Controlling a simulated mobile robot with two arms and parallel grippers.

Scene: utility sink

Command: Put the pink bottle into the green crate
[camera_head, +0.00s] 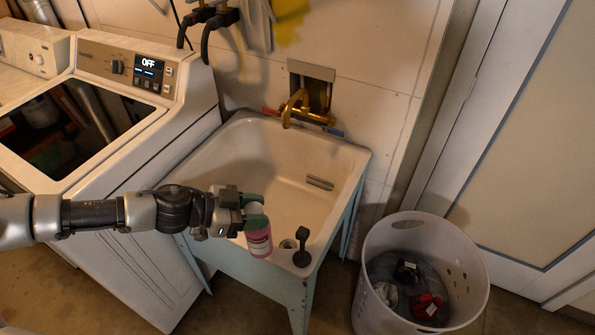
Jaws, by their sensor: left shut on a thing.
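The pink bottle (259,241) hangs upright at the front of the sink basin, with a pale label on its side. My left gripper (252,212) reaches in from the left and is shut on the bottle's upper part. Green shows at the grip; I cannot tell whether it is the bottle's cap or the finger pads. The gripper hides part of the bottle's top. No green crate is in view. My right gripper is not in view.
A white utility sink (335,160) with a brass faucet (298,108) stands below and behind the bottle. A dark plunger-like object (302,248) is at its front corner. A white laundry basket (470,265) holding clothes stands right. A washer (165,125) stands left.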

